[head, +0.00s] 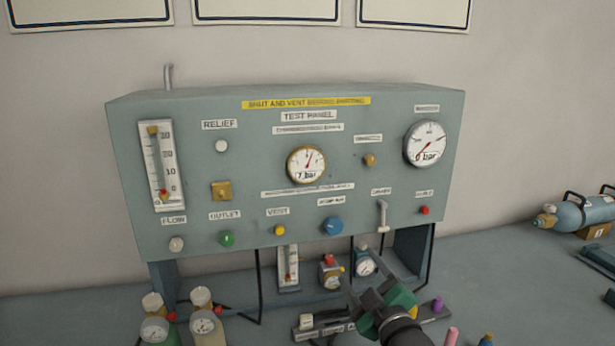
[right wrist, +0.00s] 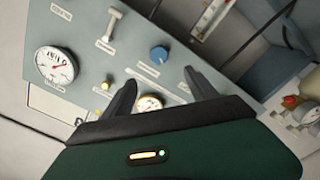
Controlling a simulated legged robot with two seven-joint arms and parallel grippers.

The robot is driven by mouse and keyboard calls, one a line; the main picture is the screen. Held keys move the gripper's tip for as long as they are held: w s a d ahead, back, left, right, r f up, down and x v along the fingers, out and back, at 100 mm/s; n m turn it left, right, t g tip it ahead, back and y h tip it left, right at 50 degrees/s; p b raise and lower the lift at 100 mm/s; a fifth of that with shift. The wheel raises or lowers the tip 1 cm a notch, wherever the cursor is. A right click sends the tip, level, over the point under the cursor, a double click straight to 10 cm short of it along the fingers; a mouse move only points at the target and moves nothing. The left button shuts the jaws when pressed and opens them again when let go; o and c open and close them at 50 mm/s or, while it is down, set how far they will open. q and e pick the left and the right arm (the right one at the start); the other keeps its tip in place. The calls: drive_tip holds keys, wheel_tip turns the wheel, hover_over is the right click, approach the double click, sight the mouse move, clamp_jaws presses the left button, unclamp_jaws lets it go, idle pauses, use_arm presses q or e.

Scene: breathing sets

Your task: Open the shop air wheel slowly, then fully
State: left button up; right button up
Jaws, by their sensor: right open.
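The shop air wheel is a round blue knob (head: 331,226) low on the front of the grey-green test panel (head: 250,165), under a small white label. It also shows in the right wrist view, where the blue knob (right wrist: 159,53) lies beyond the fingertips. My right gripper (head: 366,284) is open and empty, below and to the right of the knob and apart from it. Its two dark fingers (right wrist: 160,80) are spread in the right wrist view. My left gripper is not in view.
A white lever (head: 382,215) and a red button (head: 424,210) are right of the knob; a yellow knob (head: 279,230) and green knob (head: 226,238) are left. Small regulators and gauges stand on the bench below. A blue cylinder (head: 580,213) lies at far right.

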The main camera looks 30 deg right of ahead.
idle(0.7)
drive_tip(key=n+p, duration=3)
drive_tip(key=p, duration=0.3)
approach(335, 228)
drive_tip(key=x, duration=0.8)
drive_tip(key=shift+w+d+r, duration=0.1)
drive_tip(key=shift+w, duration=0.35)
drive_tip(key=shift+c, duration=0.2)
